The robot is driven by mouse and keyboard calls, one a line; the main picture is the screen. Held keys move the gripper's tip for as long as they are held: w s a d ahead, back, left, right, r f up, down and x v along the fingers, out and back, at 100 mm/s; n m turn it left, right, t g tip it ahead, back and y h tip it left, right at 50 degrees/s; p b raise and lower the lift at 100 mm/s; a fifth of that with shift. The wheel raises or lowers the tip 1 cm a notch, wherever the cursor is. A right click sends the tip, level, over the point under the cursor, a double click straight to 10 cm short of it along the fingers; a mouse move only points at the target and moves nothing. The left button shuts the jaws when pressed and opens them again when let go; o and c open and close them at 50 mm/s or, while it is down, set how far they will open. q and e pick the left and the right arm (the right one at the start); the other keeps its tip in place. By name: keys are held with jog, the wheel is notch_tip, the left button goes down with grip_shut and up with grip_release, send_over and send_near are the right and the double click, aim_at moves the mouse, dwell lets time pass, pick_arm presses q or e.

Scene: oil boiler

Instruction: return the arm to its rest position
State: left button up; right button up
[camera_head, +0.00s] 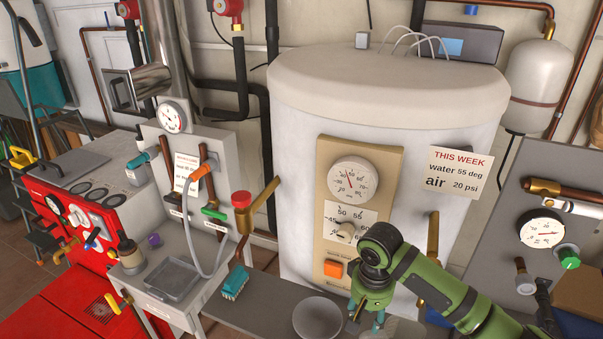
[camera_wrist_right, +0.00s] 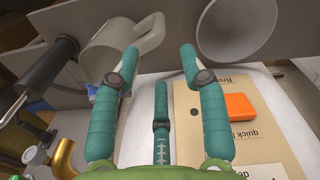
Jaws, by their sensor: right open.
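My right arm is green with dark joints and reaches in from the lower right in the head view. Its gripper (camera_head: 366,314) points down in front of the boiler's tan panel (camera_head: 392,160), right of and below the orange button (camera_head: 333,268). In the right wrist view, the teal fingers of this gripper (camera_wrist_right: 160,62) are spread apart with nothing between them. A pale mug (camera_wrist_right: 118,45) shows beyond the left finger, and a white dish (camera_wrist_right: 237,28) beyond the right one. I cannot tell if the fingers touch anything. My left gripper is in neither view.
A grey bench runs below the boiler (camera_head: 385,85), with a white plate (camera_head: 317,318) and a teal brush-like item (camera_head: 235,282) on it. A gauge board (camera_head: 520,225) stands at right, close to my arm. Red equipment (camera_head: 90,225) fills the left.

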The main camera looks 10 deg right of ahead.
jog(key=s+a+f+n+t+y, duration=0.2)
jog(key=s+a+f+n, duration=0.2)
jog(key=s+a+f, duration=0.35)
jog(key=s+d+r+t+h, duration=0.1)
jog(key=s+d, duration=0.2)
jog(key=s, duration=0.4)
jog(key=s+d+r+t+h, duration=0.1)
jog(key=s+d, duration=0.2)
jog(key=s, duration=0.4)
notch_tip(320, 180, down, 23)
jog(key=s+g, duration=0.1)
jog(key=g, duration=0.1)
jog(key=s+d+f, duration=0.2)
jog(key=s+f, duration=1.2)
jog(key=s, duration=0.1)
jog(key=shift+d+f+g, duration=0.15)
jog(key=shift+d+g, duration=0.1)
jog(key=shift+g, duration=0.15)
jog(key=shift+s, duration=0.1)
